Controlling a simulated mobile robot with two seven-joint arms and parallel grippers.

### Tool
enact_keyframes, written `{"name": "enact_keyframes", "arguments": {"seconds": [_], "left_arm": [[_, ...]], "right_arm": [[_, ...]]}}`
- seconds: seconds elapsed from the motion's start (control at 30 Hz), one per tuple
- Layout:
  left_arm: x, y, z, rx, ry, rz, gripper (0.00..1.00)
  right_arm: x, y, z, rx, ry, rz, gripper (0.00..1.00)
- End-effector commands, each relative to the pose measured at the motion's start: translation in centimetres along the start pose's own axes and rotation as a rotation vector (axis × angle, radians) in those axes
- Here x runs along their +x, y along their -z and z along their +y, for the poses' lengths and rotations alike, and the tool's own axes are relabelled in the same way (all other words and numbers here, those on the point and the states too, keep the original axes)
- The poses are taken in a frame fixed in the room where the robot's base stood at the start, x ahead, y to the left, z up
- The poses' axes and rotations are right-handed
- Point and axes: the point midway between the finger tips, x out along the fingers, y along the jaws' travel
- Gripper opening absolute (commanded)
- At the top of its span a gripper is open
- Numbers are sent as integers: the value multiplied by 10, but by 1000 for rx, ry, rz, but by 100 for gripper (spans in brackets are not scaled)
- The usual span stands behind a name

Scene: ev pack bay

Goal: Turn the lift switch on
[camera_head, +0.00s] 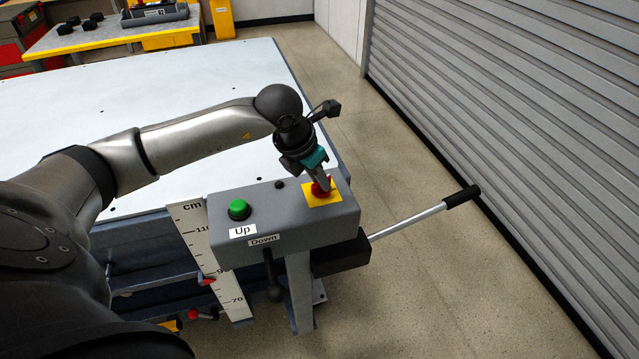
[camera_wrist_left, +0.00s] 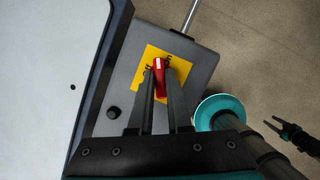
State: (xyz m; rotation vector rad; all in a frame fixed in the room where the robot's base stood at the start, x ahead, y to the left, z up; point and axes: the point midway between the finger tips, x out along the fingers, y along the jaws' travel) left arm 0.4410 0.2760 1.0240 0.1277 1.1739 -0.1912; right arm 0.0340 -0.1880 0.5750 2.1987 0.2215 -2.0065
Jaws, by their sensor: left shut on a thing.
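The lift switch is a red rotary knob (camera_head: 319,188) on a yellow plate (camera_head: 310,198) at the right end of a grey control box (camera_head: 335,217). My left gripper (camera_head: 323,180) comes down on it from above and is shut on it. In the left wrist view the red knob (camera_wrist_left: 159,76) sits between the two dark fingertips (camera_wrist_left: 160,92), on the yellow plate. The lettering on the plate is partly covered, so I cannot read the switch position. What seems to be my right gripper (camera_wrist_left: 290,135) shows small at the right of the left wrist view, away from the box.
A green button (camera_head: 239,209) labelled Up and a black lever (camera_head: 271,278) under the Down label are on the box. A long handle (camera_head: 415,219) sticks out right. A pale lift table (camera_head: 215,85) lies behind; a roller shutter (camera_head: 520,110) stands right, with clear floor between.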

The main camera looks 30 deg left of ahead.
Motion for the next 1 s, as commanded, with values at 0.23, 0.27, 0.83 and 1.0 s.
{"name": "enact_keyframes", "arguments": {"seconds": [0.23, 0.27, 0.83, 1.0], "left_arm": [[2, -1, 2, 190, 78, -5, 0], [2, -1, 3, 211, 87, -4, 0], [0, -2, 3, 455, 188, -4, 0], [0, -2, 3, 468, 193, -4, 0]], "right_arm": [[19, -2, 0, 0, 0, -1, 50], [20, -2, 0, 0, 0, -1, 50], [33, -4, 0, 1, -1, -1, 50], [34, -4, 0, 1, -1, -1, 50]]}}
